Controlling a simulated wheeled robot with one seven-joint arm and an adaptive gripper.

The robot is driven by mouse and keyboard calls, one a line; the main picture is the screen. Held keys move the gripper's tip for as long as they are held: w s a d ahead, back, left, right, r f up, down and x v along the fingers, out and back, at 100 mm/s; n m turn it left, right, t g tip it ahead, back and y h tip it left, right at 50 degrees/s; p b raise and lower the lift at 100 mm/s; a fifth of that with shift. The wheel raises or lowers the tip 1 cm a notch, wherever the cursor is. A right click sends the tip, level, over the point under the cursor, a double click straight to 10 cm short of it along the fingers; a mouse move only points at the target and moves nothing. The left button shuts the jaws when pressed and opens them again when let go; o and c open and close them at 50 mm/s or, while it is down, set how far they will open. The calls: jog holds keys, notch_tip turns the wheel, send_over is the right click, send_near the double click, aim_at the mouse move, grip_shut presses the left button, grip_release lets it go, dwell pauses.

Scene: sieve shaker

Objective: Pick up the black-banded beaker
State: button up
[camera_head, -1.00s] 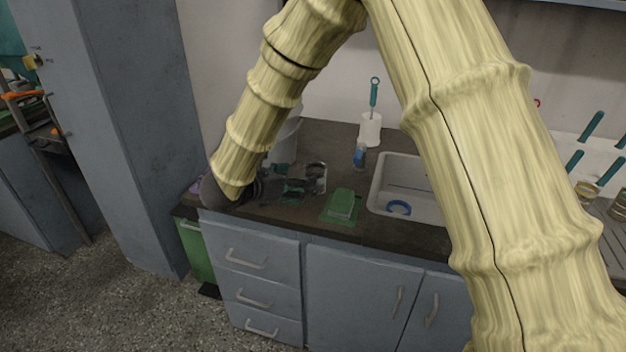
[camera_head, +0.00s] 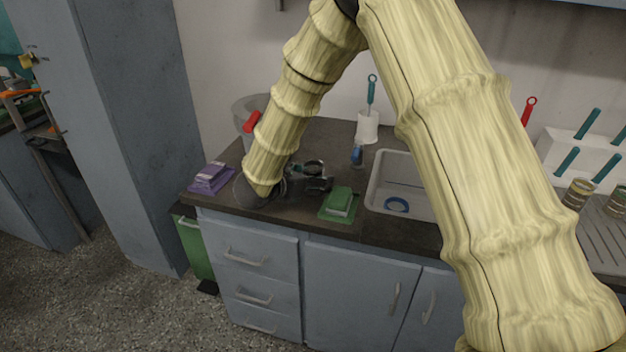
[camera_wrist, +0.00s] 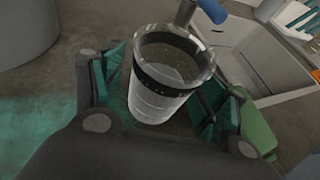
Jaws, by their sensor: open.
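The black-banded beaker (camera_wrist: 158,104) is a clear glass with a dark band below its rim. In the wrist view it stands between the two teal-padded fingers of my gripper (camera_wrist: 172,96). The fingers are open, one on each side of the glass; whether either pad touches it I cannot tell. In the head view my gripper (camera_head: 308,181) is low over the dark counter, left of the sink, and the beaker's round rim (camera_head: 314,166) shows just behind the fingers. The rest of the beaker is mostly hidden there.
A grey bucket (camera_head: 246,108) stands behind my arm. A blue-topped item (camera_head: 357,154) and the sink (camera_head: 380,180) are to the right.

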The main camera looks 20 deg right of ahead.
jog(key=c, duration=1.2)
jog(key=shift+r, duration=0.2)
